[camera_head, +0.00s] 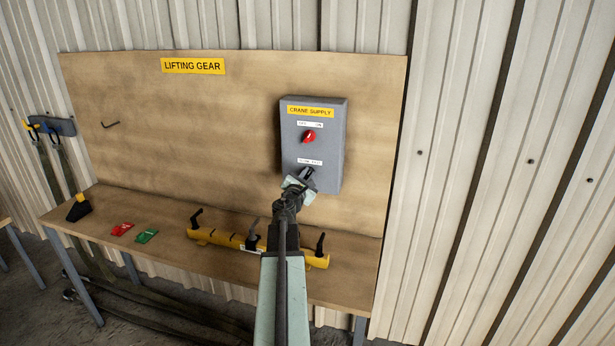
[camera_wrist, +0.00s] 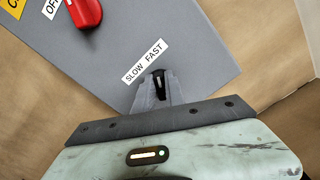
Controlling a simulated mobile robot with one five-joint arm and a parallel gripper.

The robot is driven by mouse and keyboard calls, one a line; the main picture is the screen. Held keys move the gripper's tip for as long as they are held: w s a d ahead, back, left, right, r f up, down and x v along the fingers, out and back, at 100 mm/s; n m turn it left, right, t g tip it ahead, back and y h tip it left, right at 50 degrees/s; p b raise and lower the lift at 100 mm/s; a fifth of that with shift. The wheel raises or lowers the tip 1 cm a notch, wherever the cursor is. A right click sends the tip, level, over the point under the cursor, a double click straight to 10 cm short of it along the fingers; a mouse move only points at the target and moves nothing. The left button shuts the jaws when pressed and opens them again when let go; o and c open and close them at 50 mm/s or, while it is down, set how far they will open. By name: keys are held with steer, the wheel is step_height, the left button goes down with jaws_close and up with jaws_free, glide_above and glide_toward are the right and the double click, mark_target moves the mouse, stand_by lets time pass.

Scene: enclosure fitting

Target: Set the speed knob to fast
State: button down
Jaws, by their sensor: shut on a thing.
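The grey crane supply box (camera_head: 330,140) is mounted on the wooden backboard. My gripper (camera_head: 304,176) is at the lower part of its front face, just below the SLOW FAST label (camera_head: 310,162). In the wrist view, my gripper (camera_wrist: 160,92) is shut on the small black speed knob (camera_wrist: 158,79), under the same label (camera_wrist: 144,62). A white mark shows on the knob between the fingers. The knob's lower part is hidden by the fingers, and I cannot tell for sure which word it points to.
A red rotary switch (camera_head: 309,136) sits higher on the box, and also shows in the wrist view (camera_wrist: 84,12). The bench (camera_head: 180,258) below holds a yellow lifting beam (camera_head: 222,238), a red tag (camera_head: 122,229), a green tag (camera_head: 147,235) and a black-and-yellow item (camera_head: 78,208).

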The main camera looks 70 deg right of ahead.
steer(key=c, duration=1.4)
jaws_free()
steer(key=a, duration=0.7)
steer(key=shift+s+a, duration=0.3)
steer(key=shift+a, duration=0.1)
